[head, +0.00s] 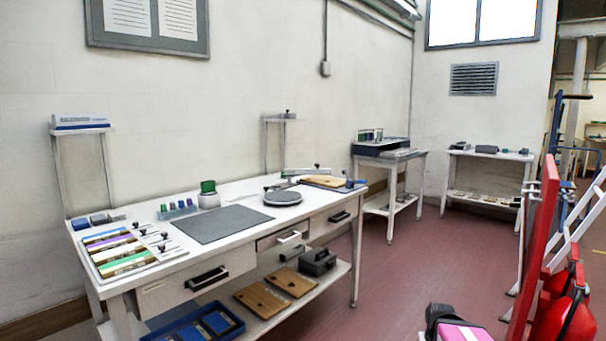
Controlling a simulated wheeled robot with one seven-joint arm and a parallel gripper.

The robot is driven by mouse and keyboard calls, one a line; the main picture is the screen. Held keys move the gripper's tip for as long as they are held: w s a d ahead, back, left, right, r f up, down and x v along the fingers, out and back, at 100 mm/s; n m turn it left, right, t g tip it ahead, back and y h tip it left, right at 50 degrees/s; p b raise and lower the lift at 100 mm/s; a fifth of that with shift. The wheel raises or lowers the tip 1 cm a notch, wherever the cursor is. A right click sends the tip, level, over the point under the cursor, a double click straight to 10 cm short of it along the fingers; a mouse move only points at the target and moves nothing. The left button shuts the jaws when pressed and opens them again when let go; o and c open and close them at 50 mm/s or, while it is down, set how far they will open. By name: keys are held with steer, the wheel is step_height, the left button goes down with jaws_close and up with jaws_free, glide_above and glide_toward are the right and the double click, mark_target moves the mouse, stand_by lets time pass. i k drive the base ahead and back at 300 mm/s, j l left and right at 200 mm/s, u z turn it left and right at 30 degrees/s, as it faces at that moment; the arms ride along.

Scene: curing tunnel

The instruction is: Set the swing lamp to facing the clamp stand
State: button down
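A low pale jointed bar with a dark knob (305,171) lies across the back right of the long white workbench (150,275). It may be the swing lamp, but it is too small to tell which way it faces. A small dark and blue upright piece (351,183) stands at the bench's right end, just right of a wooden board (324,181). I cannot tell whether it is the clamp stand. My gripper is not in view.
The bench holds a grey mat (222,224), a round grey turntable (282,198), a green-topped jar (208,195) and a tray of coloured strips (120,251).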

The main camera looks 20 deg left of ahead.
mark_target(317, 170)
steer(key=i+l, duration=0.1)
steer(key=i, duration=0.85)
steer(key=j+u, duration=0.05)
